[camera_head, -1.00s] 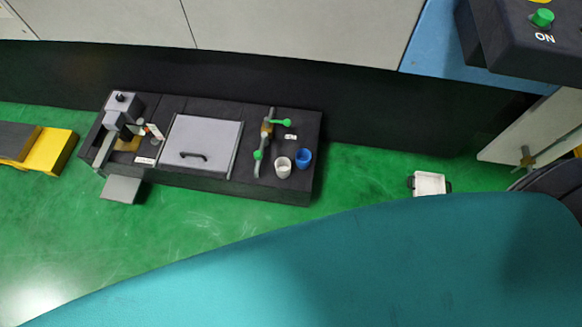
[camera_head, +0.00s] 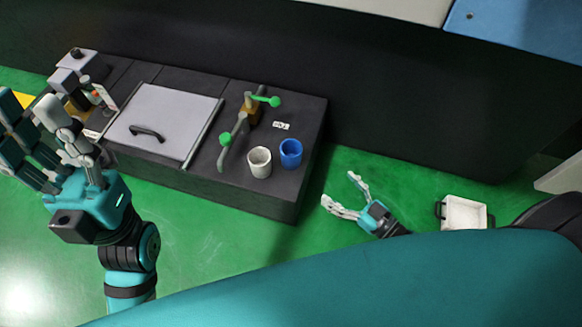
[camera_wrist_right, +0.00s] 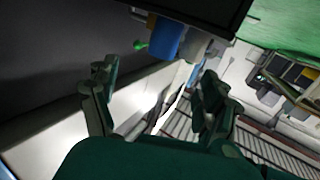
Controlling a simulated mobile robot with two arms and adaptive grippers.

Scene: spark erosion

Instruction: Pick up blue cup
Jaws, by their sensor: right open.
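The blue cup (camera_head: 291,154) stands upright on the right end of the black bench unit (camera_head: 262,198), to the right of a white cup (camera_head: 260,162). My right gripper (camera_head: 339,188) is open and empty, to the right of the unit and apart from the cup. In the right wrist view the blue cup (camera_wrist_right: 167,40) shows near the top, beyond and between my open right fingers (camera_wrist_right: 155,88); the white cup (camera_wrist_right: 195,46) is partly behind it. My left gripper (camera_head: 38,120) is at the left with its fingers spread and nothing seen in them.
A green-handled valve (camera_head: 249,113) stands just left of and behind the cups. A grey lid with a black handle (camera_head: 168,118) covers the unit's middle. A small white tray (camera_head: 464,212) lies at the right.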

